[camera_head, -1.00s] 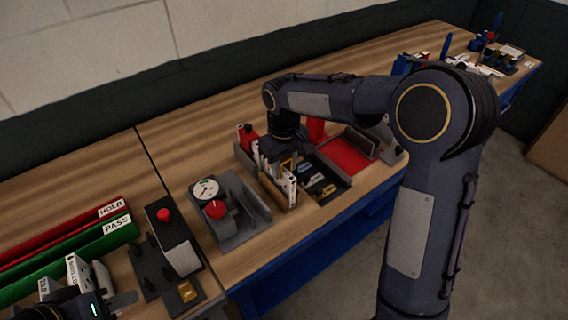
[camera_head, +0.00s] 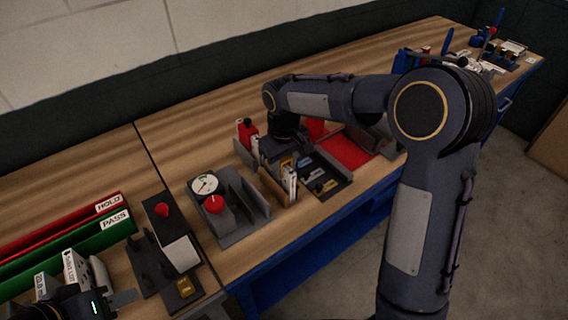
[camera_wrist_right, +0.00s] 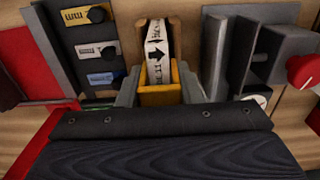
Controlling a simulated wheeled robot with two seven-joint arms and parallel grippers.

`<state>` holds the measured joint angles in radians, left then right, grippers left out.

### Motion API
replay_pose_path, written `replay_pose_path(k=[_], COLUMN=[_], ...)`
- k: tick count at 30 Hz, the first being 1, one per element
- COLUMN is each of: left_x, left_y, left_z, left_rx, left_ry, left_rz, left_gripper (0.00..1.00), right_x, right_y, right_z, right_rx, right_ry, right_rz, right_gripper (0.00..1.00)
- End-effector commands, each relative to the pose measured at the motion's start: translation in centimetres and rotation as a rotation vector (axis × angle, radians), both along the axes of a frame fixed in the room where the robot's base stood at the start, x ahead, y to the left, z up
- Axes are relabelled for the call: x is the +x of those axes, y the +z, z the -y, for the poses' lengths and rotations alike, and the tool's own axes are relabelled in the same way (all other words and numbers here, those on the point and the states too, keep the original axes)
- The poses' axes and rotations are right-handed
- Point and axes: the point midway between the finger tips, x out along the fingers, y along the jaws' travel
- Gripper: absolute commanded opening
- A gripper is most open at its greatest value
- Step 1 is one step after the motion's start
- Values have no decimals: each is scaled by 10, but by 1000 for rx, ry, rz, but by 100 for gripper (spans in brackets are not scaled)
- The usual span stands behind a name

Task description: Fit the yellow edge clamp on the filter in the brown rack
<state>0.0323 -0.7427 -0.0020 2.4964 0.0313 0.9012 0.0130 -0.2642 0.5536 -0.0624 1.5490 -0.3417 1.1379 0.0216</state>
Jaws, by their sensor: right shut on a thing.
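The yellow edge clamp (camera_wrist_right: 160,94) is between the fingers of my right gripper (camera_wrist_right: 160,92), which is shut on it. In the right wrist view the clamp lies in line with the white filter (camera_wrist_right: 157,52), which bears a black arrow and stands in the brown rack (camera_wrist_right: 174,28). The clamp overlaps the filter's near end in the picture; I cannot tell whether it is seated. In the head view my right gripper (camera_head: 283,156) is over the brown rack (camera_head: 277,190), and its arm hides part of this. My left gripper (camera_head: 124,298) is at the lower left corner, mostly cut off.
A dark tray (camera_head: 333,174) with blue, grey and yellow clamps lies right of the rack. A grey fixture (camera_head: 250,215) with a dial and red knob stands left of it. Red HOLD (camera_head: 60,222) and green PASS (camera_head: 70,244) bins are further left.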

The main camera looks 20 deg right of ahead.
Motion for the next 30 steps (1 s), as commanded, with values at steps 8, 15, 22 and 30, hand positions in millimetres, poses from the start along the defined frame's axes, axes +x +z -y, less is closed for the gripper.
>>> replay_pose_path(k=[8, 15, 22, 30], left_x=[0, 0, 0, 0], left_y=[-4, -8, -11, -13], left_z=[0, 0, 0, 0], left_rx=[0, 0, 0, 0], left_ry=[0, 0, 0, 0], left_rz=[0, 0, 0, 0], left_gripper=[36, 36, 36, 36], right_x=[0, 0, 0, 0], right_y=[-7, -11, -16, -19], right_z=[0, 0, 0, 0], right_rx=[0, 0, 0, 0], right_ry=[0, 0, 0, 0], right_rz=[0, 0, 0, 0], right_gripper=[9, 9, 9, 40])
